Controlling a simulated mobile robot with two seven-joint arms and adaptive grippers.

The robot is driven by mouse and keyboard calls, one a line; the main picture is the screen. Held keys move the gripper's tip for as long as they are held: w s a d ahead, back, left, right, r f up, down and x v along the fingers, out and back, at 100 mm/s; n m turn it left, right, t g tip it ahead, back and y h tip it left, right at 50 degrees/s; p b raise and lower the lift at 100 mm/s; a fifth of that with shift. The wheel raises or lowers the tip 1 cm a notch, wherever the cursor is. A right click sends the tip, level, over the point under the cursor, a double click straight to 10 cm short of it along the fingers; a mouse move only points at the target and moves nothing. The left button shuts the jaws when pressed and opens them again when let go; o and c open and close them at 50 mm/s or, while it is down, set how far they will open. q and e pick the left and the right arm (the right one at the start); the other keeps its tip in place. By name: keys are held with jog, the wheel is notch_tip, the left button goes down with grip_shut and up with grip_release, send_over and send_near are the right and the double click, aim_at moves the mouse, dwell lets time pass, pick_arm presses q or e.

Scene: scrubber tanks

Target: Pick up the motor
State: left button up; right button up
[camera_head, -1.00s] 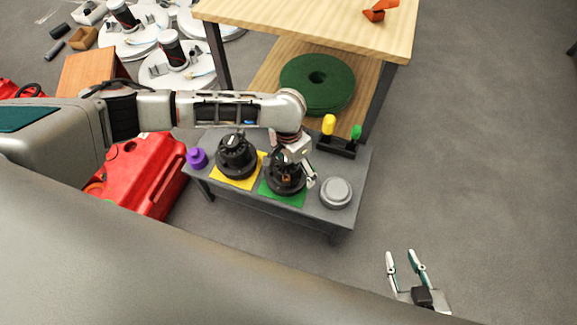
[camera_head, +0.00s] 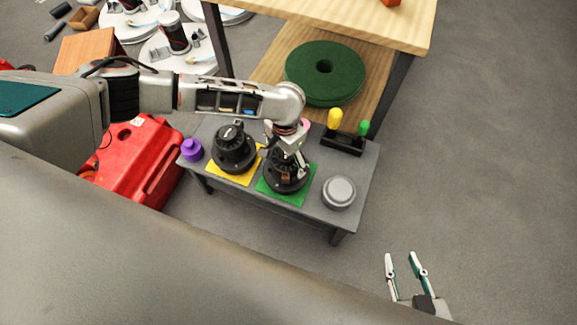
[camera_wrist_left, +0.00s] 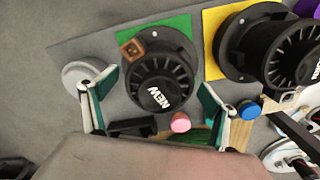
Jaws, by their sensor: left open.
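A black motor (camera_head: 285,182) stands on a green square (camera_head: 266,194) on the low grey table. In the left wrist view this motor (camera_wrist_left: 160,80) shows a "NEW" label on its top and a small brown block on its side. A second black motor (camera_head: 235,155) stands on a yellow square; it also shows in the left wrist view (camera_wrist_left: 270,50). My left gripper (camera_head: 287,165) is over the motor on green. In the left wrist view its open fingers (camera_wrist_left: 157,88) are on either side of this motor, apparently without gripping it. My right gripper (camera_head: 400,257) is open and empty at lower right.
The grey table (camera_head: 318,213) also carries a grey round button (camera_head: 339,192), a purple knob (camera_head: 192,149) and a black holder (camera_head: 341,145) with yellow and green pegs. A wooden shelf unit (camera_head: 385,55) with a green disc stands behind. Red containers (camera_head: 135,160) lie left.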

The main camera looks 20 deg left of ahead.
pick_arm(q)
jog(key=shift+w+r, duration=0.1)
jog(key=shift+r, duration=0.1)
jog(key=c, duration=2.2)
jog(key=shift+r, duration=0.1)
